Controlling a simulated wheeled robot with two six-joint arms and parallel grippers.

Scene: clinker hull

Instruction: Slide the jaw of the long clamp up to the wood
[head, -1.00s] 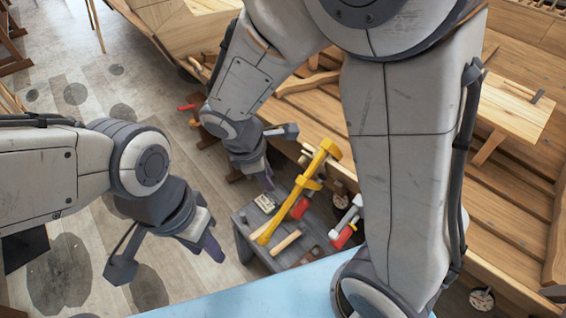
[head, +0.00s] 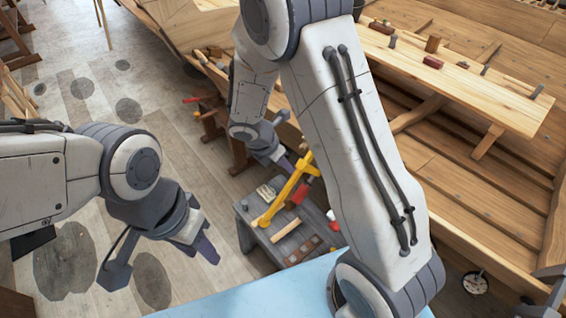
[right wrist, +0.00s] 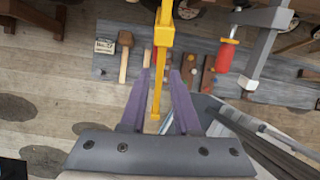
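The long yellow clamp (head: 287,191) stands slanted over a low grey bench, its upper end hidden behind my right arm. A red handle (head: 300,194) shows beside its bar. In the right wrist view the yellow bar (right wrist: 157,95) runs between my purple fingers, with a thicker yellow jaw (right wrist: 163,38) just beyond their tips. My right gripper (head: 286,164) is at the clamp; in the wrist view its fingers (right wrist: 161,72) are apart, with gaps beside the bar. My left gripper (head: 204,249) hangs away from the bench over the floor. The wood at the clamp is hidden.
A wooden hull (head: 420,150) with a plank bench fills the right.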

